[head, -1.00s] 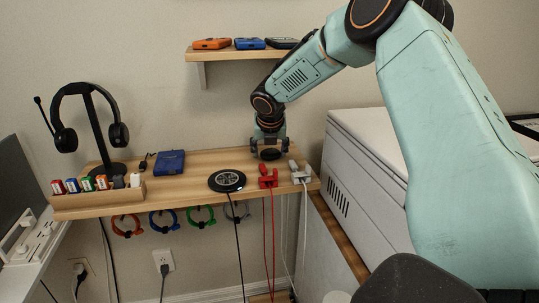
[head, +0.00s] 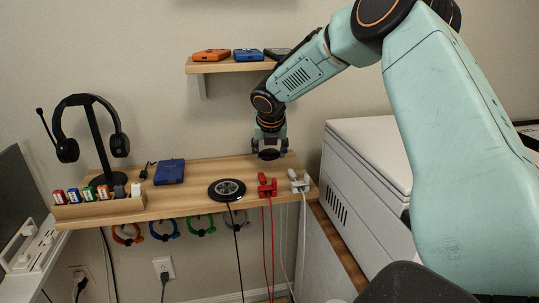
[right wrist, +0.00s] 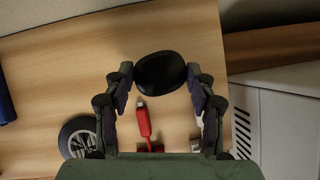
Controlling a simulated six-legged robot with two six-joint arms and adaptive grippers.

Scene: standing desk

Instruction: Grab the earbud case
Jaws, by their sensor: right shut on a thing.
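The black, rounded earbud case (head: 269,155) is at the back right of the wooden desk shelf. In the right wrist view the case (right wrist: 161,73) sits between the two fingertips. My right gripper (head: 269,149) points down and is shut on the case; its fingers also show in the right wrist view (right wrist: 160,85). The case looks slightly above the wood, though the gap is hard to judge. My left gripper is not in view.
Red (head: 266,184) and white (head: 299,182) cable clips and a round black charger pad (head: 227,190) lie in front. A blue box (head: 170,171) and headphone stand (head: 97,140) are left. A wall shelf (head: 225,66) hangs above. A white cabinet (head: 365,190) stands right.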

